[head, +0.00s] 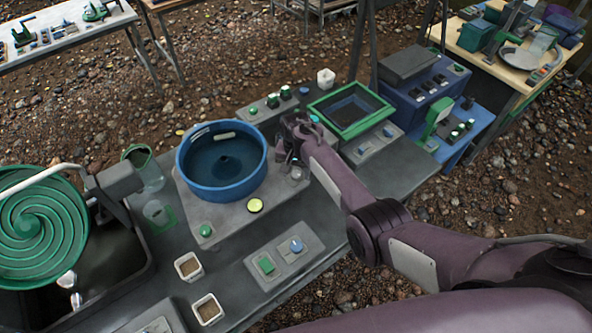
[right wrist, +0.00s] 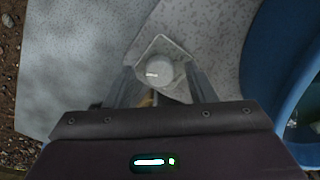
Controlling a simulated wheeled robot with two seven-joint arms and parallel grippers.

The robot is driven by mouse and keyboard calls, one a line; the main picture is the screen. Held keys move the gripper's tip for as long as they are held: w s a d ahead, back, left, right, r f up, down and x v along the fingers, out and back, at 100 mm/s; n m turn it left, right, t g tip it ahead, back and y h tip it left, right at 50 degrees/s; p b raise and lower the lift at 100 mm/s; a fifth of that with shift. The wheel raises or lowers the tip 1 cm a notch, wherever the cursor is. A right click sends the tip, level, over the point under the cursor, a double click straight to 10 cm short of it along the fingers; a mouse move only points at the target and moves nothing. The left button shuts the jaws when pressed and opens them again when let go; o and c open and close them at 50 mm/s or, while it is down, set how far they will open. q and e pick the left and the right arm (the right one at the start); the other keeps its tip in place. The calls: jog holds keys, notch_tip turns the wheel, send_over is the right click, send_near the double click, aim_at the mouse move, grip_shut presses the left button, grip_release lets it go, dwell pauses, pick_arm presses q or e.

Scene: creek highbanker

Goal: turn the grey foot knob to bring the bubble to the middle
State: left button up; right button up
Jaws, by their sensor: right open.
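The grey foot knob (right wrist: 159,72) is round with a small white mark and sits on a pale diamond-shaped plate in the right wrist view. In the head view it shows at the near right corner of the blue bowl's grey base (head: 296,173). My right gripper (head: 291,158) is over that corner, pointing down. In the right wrist view its open fingers (right wrist: 162,80) lie left and right of the knob. I cannot tell whether they touch it. The round yellow bubble level (head: 255,205) is on the base's front part; its bubble is too small to place. My left gripper is out of view.
The blue bowl (head: 222,187) stands close beside my right gripper. A green-framed tray (head: 372,125) is to the right behind it. A green knob (head: 205,230) is at the base's front left. A panel (head: 284,272) and small white cups (head: 208,310) stand in front.

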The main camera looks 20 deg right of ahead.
jog(key=shift+c, duration=0.2)
jog(key=c, duration=0.9)
jog(key=shift+n, duration=0.3)
jog(key=n, duration=0.2)
jog(key=shift+n+p, duration=0.3)
jog(key=shift+n, duration=0.1)
jog(key=n, duration=1)
jog(key=shift+n, duration=0.4)
jog(key=n, duration=0.5)
jog(key=shift+n+b, duration=0.35)
jog(key=shift+n, duration=0.35)
